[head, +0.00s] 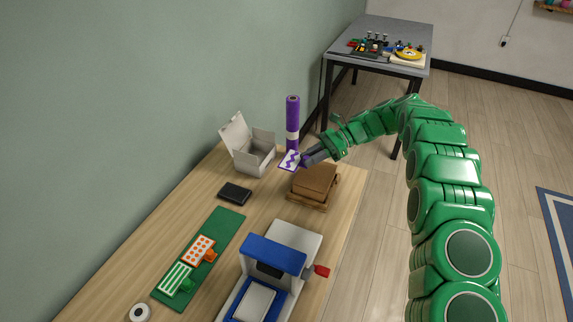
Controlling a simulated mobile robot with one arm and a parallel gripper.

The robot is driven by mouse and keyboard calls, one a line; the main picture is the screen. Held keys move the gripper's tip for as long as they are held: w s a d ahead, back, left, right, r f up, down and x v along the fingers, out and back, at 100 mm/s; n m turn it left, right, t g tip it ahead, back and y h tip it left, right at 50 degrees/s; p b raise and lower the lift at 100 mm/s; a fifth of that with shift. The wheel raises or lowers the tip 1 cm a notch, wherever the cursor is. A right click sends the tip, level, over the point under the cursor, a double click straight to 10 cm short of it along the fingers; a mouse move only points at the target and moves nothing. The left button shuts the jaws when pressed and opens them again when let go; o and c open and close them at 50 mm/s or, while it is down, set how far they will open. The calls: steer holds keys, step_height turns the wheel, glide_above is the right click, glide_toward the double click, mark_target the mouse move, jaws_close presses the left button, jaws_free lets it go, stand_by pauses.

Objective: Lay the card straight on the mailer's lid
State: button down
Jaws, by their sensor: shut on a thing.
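My gripper (307,159) is shut on a white card with a purple zigzag (290,160). It holds the card by its right side, in the air, left of and seemingly above the far end of a brown box. This brown box (315,180), which looks like the closed mailer, lies on a wooden stand (306,203). Its flat top is its lid and looks bare. The card looks tilted relative to the box. The exact gap between card and lid cannot be told from this view.
A white open box (252,160) and a purple roll (292,120) stand behind. A black flat item (235,193) lies left. A green mat (226,226) bears an orange-dotted card (199,249) and a green-striped card (175,279). A blue-and-white machine (272,254) stands in front.

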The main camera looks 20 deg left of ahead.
glide_above(333, 176)
steer(key=shift+s+r, duration=0.1)
steer(key=shift+r, duration=0.2)
steer(key=shift+f, duration=2.9)
steer(key=shift+f, duration=0.5)
steer(key=c, duration=0.9)
jaws_free()
